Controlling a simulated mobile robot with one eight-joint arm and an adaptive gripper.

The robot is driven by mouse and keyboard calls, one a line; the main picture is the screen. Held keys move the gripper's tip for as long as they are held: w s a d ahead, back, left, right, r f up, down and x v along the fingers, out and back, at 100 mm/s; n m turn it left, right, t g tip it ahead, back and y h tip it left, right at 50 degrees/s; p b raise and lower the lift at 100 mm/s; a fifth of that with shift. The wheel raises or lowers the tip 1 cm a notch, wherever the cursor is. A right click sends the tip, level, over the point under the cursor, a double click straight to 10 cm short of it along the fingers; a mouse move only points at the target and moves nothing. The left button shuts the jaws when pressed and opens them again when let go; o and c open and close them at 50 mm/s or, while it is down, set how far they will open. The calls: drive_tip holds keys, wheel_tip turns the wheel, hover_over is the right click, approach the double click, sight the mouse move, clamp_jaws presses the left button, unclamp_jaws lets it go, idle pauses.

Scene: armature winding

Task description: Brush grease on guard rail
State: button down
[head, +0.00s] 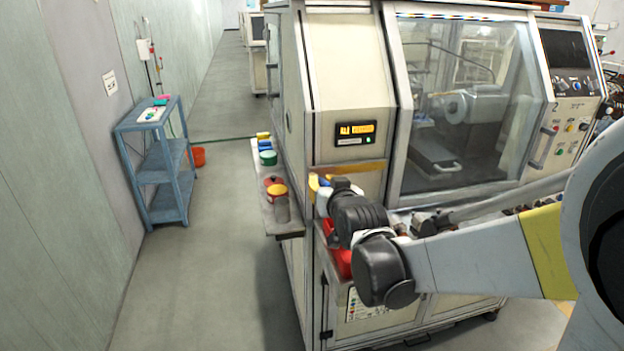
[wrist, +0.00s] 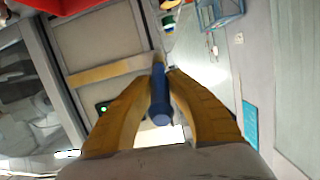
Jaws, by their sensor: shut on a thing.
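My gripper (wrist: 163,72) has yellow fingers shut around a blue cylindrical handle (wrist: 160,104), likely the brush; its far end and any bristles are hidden. In the head view my gripper (head: 319,184) is beside the front left corner of the cream machine, mostly hidden by my dark wrist. A tan horizontal strip crosses the machine front (head: 362,168) below the orange display, and a similar strip (wrist: 108,70) shows just left of the fingertips in the wrist view. It may be the guard rail. I cannot tell whether the brush touches it.
A side ledge (head: 286,227) left of the machine holds an orange-topped can (head: 277,193), a green-lidded can (head: 268,158) and other small containers. A red bin (head: 338,252) hangs below my wrist. A blue shelf (head: 160,165) and orange bucket (head: 198,157) stand left; the aisle between is clear.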

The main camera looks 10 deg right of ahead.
drive_tip(key=shift+w, duration=0.55)
drive_tip(key=shift+d, duration=0.15)
drive_tip(key=shift+d, duration=3.8)
drive_tip(key=shift+a+b, duration=0.35)
drive_tip(key=shift+a, duration=3.6)
drive_tip(key=shift+f+p+v, duration=0.15)
drive_tip(key=shift+f+v, duration=0.1)
drive_tip(key=shift+v, duration=0.7)
drive_tip(key=shift+f+p+v, duration=0.2)
drive_tip(key=shift+v, duration=0.8)
drive_tip(key=shift+f+p+v, duration=0.15)
drive_tip(key=shift+f+v, duration=0.1)
drive_tip(key=shift+v, duration=0.7)
drive_tip(key=shift+s, duration=0.25)
